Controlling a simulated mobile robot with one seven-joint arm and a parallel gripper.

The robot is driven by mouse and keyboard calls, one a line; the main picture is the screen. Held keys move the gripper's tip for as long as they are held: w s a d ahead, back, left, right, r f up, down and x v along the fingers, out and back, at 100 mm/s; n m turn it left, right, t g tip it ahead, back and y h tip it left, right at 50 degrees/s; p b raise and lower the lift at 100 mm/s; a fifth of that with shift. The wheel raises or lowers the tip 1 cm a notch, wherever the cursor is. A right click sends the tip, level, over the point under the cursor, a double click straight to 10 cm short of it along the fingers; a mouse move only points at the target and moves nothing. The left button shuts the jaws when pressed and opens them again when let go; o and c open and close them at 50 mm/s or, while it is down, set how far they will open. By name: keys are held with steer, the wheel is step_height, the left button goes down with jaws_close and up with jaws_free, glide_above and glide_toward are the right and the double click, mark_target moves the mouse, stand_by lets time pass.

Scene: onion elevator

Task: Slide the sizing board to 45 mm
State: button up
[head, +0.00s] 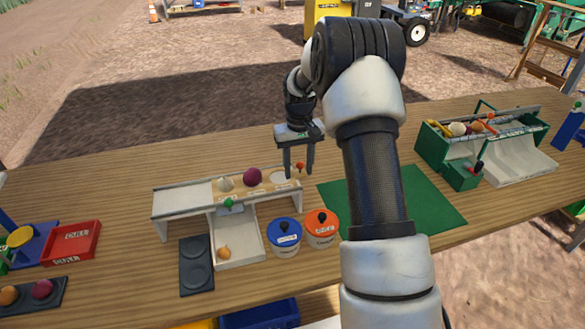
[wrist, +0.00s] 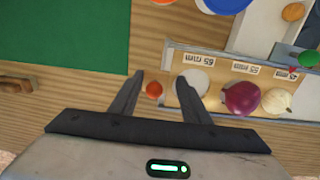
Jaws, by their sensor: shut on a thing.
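A pale round spot (wrist: 195,82) lies by the 65 mm label. A purple onion (head: 252,177) and a white onion (head: 225,184) sit farther along the board. The knob's join to the board is hidden.
Below the board is a white chute (head: 240,238) with a yellow onion (head: 223,252) and a green knob (head: 229,203). Blue-lidded (head: 285,231) and orange-lidded (head: 322,222) tubs stand close in front. A green mat (head: 430,198) lies right; a red tray (head: 72,242) is left.

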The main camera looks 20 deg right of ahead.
steer(key=shift+d, duration=0.2)
steer(key=o, duration=1.2)
steer(key=shift+o, duration=0.2)
steer(key=shift+r, duration=0.1)
steer(key=shift+r+p, duration=1.85)
steer(key=shift+r, duration=1.1)
